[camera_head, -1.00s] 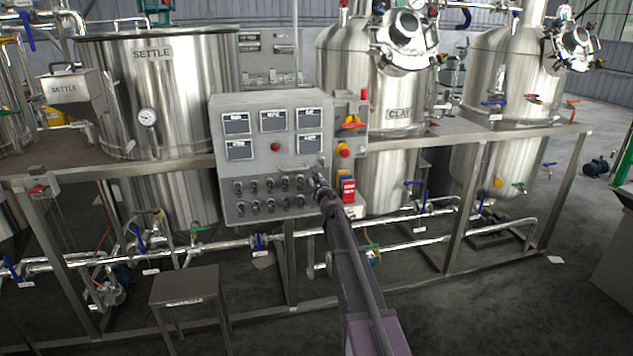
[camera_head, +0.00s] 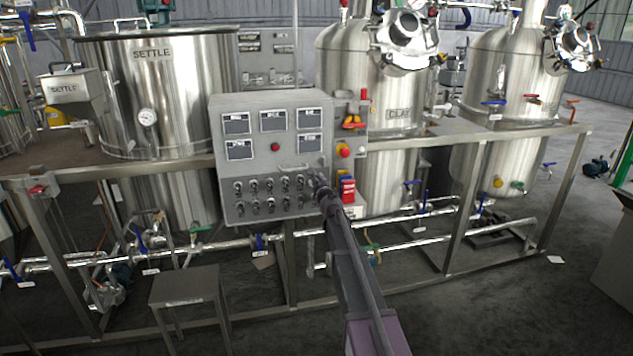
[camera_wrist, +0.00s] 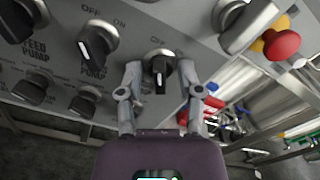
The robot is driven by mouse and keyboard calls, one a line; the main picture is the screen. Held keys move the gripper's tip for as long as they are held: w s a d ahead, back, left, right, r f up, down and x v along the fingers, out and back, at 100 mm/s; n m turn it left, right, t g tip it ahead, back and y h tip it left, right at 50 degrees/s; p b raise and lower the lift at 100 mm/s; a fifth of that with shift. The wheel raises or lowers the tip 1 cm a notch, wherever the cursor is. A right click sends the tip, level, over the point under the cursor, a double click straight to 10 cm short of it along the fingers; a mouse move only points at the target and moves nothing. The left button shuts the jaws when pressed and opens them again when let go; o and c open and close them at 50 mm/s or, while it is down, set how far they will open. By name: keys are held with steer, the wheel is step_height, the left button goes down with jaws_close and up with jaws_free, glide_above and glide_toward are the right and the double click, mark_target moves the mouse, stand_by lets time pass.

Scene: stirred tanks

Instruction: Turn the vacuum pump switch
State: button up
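The grey control panel (camera_head: 262,165) carries two rows of black rotary switches in its lower half. My gripper (camera_head: 316,178) is at the panel's right side, by the end of the switch rows. In the wrist view my gripper (camera_wrist: 159,72) is open, its two fingers on either side of a black switch knob (camera_wrist: 160,72). A gap shows between the knob and each finger. This knob's label is hidden or unreadable, so I cannot tell whether it is the vacuum pump switch. A neighbouring knob (camera_wrist: 97,42) to its left has a partly readable PUMP label and OFF and ON marks.
A red emergency button (camera_wrist: 282,44) on yellow is right of the panel, near a metal handle (camera_wrist: 248,25). More knobs (camera_wrist: 32,90) lie left of my fingers. A steel stool (camera_head: 186,288) and pipes stand below.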

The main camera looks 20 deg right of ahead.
steer(key=shift+s, duration=0.15)
steer(key=s, duration=1.1)
steer(key=shift+s+a, duration=0.2)
steer(key=shift+s, duration=0.2)
steer(key=s+a+f+n+g+y, duration=0.35)
steer(key=s+a+n+y, duration=0.25)
steer(key=a+n, duration=0.55)
steer(key=s+a+f+n+g+h, duration=0.1)
steer(key=s+a+f+n+g, duration=0.3)
steer(key=s+f+n, duration=0.5)
steer(key=s+a+f+n+g+h, duration=0.1)
steer(key=s+f+n+g, duration=0.3)
steer(key=s+n+g, duration=0.45)
steer(key=s+d+f+n+g+h, duration=0.1)
steer(key=s+d+g+h, duration=0.2)
steer(key=s, duration=0.8)
step_height(320, 180, up, 12)
steer(key=t+p, duration=0.1)
steer(key=p, duration=1.2)
steer(key=shift+w+d+r, duration=0.15)
steer(key=shift+d, duration=0.25)
